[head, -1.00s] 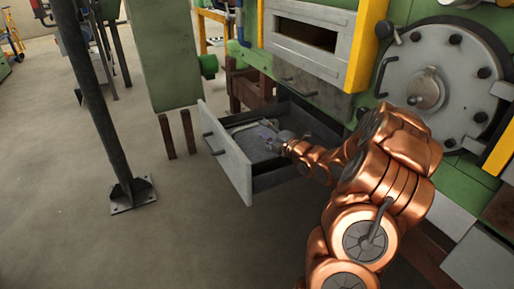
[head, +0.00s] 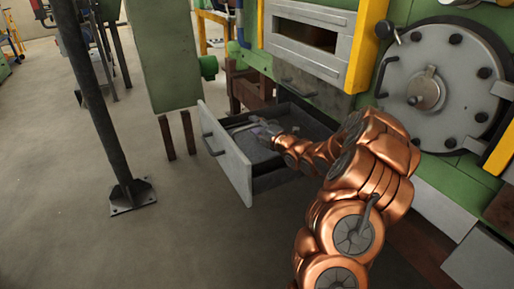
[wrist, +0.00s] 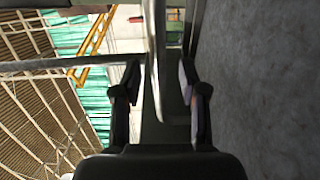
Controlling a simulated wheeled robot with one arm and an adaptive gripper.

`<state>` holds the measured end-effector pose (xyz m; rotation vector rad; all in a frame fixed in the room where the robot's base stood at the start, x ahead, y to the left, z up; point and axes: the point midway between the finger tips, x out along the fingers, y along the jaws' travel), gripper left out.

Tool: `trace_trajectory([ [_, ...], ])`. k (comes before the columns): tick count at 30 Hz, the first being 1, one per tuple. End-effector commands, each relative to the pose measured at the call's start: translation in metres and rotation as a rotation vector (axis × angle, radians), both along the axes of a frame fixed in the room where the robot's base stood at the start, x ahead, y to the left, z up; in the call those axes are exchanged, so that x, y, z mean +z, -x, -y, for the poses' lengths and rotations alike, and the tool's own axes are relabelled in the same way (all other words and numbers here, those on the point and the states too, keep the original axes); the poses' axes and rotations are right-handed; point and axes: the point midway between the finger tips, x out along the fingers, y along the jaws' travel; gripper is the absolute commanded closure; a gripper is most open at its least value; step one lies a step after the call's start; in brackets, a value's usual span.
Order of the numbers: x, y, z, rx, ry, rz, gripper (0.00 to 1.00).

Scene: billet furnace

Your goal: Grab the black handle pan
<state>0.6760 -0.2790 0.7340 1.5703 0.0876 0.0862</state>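My gripper (head: 266,132) reaches into the open grey drawer (head: 228,163), low over its floor. In the wrist view my gripper (wrist: 159,72) has its two dark fingers apart. A thin, pale, shiny strip (wrist: 156,75) runs lengthwise between them; I cannot tell whether it touches either finger. In the head view a thin pale piece (head: 240,127) lies in the drawer just left of my gripper. It may be the same thing. I cannot make out a pan shape or a black handle; my gripper and arm hide part of the drawer.
The drawer's front panel with its dark handle (head: 213,144) stands to the left of my gripper. The green furnace with a round grey door (head: 436,88) rises behind my arm. A dark post (head: 97,100) stands at left; the floor before the drawer is clear.

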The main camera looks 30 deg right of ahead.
Motion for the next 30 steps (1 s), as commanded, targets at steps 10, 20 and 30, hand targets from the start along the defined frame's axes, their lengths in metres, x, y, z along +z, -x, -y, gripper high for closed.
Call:
trace_trajectory([
  [10, 0.0001, 0.0003, 0.0004, -0.001, 0.0, 0.0, 0.95],
  [20, -0.0003, 0.0003, 0.0005, -0.001, 0.0, 0.0, 1.0],
  [30, 0.0001, 0.0003, 0.0007, -0.001, 0.0, 0.0, 1.0],
])
